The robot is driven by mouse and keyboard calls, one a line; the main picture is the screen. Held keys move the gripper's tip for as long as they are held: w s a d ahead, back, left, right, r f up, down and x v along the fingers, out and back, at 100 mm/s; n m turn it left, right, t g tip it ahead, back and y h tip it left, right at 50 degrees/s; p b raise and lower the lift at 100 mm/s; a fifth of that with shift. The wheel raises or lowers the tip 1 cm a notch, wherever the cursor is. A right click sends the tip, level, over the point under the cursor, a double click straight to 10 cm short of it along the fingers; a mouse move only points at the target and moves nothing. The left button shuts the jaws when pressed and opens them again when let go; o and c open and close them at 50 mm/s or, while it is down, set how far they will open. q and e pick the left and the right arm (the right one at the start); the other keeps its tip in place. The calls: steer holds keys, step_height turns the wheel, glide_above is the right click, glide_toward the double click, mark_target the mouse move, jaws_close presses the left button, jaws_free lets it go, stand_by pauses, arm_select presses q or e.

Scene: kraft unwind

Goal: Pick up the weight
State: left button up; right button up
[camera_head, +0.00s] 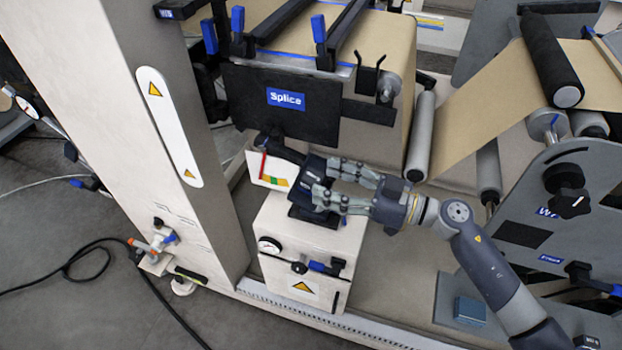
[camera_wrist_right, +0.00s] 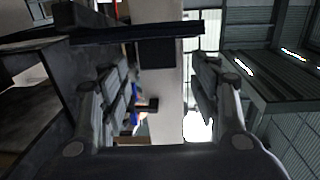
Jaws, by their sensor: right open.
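My right gripper (camera_head: 326,182) reaches in from the right over the white cabinet (camera_head: 300,240). Its fingers are apart, at a dark blocky object (camera_head: 311,168) on the cabinet's top. This object may be the weight, but I cannot tell for sure. In the right wrist view, the open fingers (camera_wrist_right: 165,95) stand on both sides of a dark block (camera_wrist_right: 157,53) under a dark flat plate (camera_wrist_right: 135,33). I see no firm contact. A small blue block (camera_head: 470,310) lies at the lower right of the head view. My left gripper is not in view.
A dark Splice panel (camera_head: 283,118) stands just behind the cabinet. A red, yellow and green scale card (camera_head: 268,172) is beside the dark object. A tall white post (camera_head: 150,130) rises at left. Kraft web (camera_head: 480,110) and rollers (camera_head: 420,135) are at right.

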mark_target(312, 175)
steer(key=x, duration=0.3)
steer(key=shift+w+a, duration=0.2)
steer(key=shift+a, duration=0.15)
steer(key=shift+w+a, duration=0.1)
steer(key=shift+a, duration=0.15)
steer(key=shift+c, duration=0.6)
jaws_close()
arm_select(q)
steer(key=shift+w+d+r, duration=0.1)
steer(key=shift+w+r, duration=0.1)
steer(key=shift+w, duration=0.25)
arm_select(e)
steer(key=shift+r, duration=0.15)
steer(key=shift+r+p, duration=0.35)
steer(key=shift+r, duration=0.35)
step_height(312, 175, up, 2)
steer(key=shift+r+p, duration=0.15)
steer(key=shift+p, duration=0.15)
arm_select(q)
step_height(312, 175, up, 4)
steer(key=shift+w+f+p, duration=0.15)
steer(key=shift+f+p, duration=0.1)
steer(key=shift+p, duration=0.95)
arm_select(e)
steer(key=s+r, duration=0.1)
steer(key=s, duration=1.5)
steer(key=shift+a, duration=0.2)
